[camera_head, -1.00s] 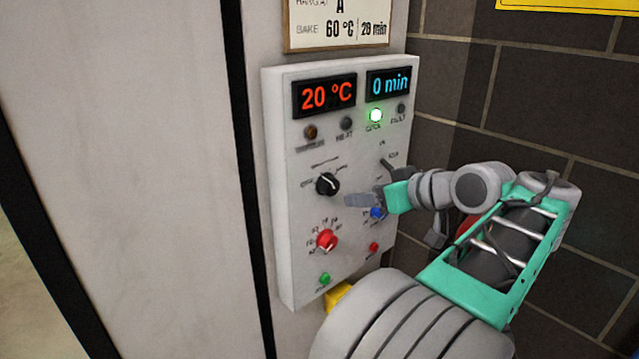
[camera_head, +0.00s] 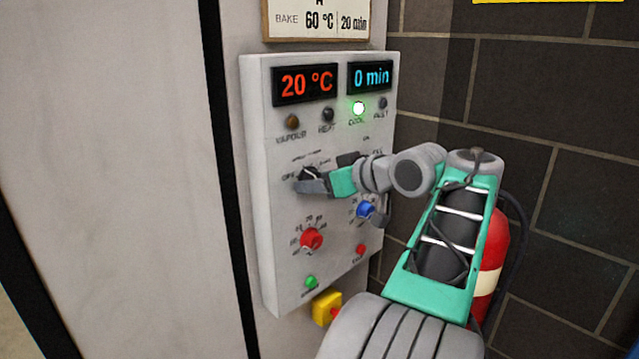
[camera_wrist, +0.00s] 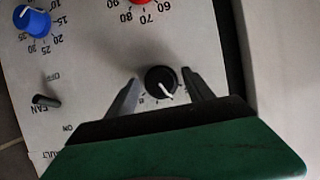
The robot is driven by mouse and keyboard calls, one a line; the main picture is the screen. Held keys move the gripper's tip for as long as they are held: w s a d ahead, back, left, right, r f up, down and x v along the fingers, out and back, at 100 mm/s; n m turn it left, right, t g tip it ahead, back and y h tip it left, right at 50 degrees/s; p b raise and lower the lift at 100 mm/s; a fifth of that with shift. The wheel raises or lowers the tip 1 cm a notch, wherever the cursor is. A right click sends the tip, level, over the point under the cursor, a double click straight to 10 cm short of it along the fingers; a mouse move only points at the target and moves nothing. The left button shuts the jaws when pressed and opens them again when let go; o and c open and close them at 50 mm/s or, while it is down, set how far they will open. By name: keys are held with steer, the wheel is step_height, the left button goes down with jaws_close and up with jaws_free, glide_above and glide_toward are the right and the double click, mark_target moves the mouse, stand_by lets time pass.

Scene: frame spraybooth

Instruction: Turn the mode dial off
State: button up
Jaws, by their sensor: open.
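The black mode dial (camera_head: 311,174) is on the upper middle left of the white control panel (camera_head: 262,220), with the word OFF to its left. My gripper (camera_head: 312,184) is at the dial and partly covers it in the head view. In the wrist view, the dial (camera_wrist: 160,81) with its white pointer line lies between the two grey fingers of my open gripper (camera_wrist: 160,88). A gap shows on each side, so the fingers do not appear to grip it. The pointer slants toward the lower right in the wrist view.
A red temperature knob (camera_head: 311,239) sits below the dial and a blue timer knob (camera_head: 366,209) to the right. A fan toggle (camera_wrist: 46,101) is nearby. The displays read 20 °C and 0 min. The green cool lamp (camera_head: 358,108) is lit. A fire extinguisher (camera_head: 491,262) stands right of the panel.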

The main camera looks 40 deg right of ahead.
steer(key=c, duration=1.1)
steer(key=shift+c, duration=0.2)
steer(key=shift+f+b, duration=0.15)
steer(key=shift+b, duration=0.4)
steer(key=n+h+b, duration=0.2)
steer(key=n+b, duration=0.1)
steer(key=b, duration=0.4)
steer(key=n+h+b, duration=0.2)
steer(key=n+b, duration=0.1)
steer(key=b, duration=0.5)
steer(key=shift+a+f+t+b, duration=0.1)
steer(key=shift+a+t+b, duration=0.05)
steer(key=shift+t+b, duration=0.2)
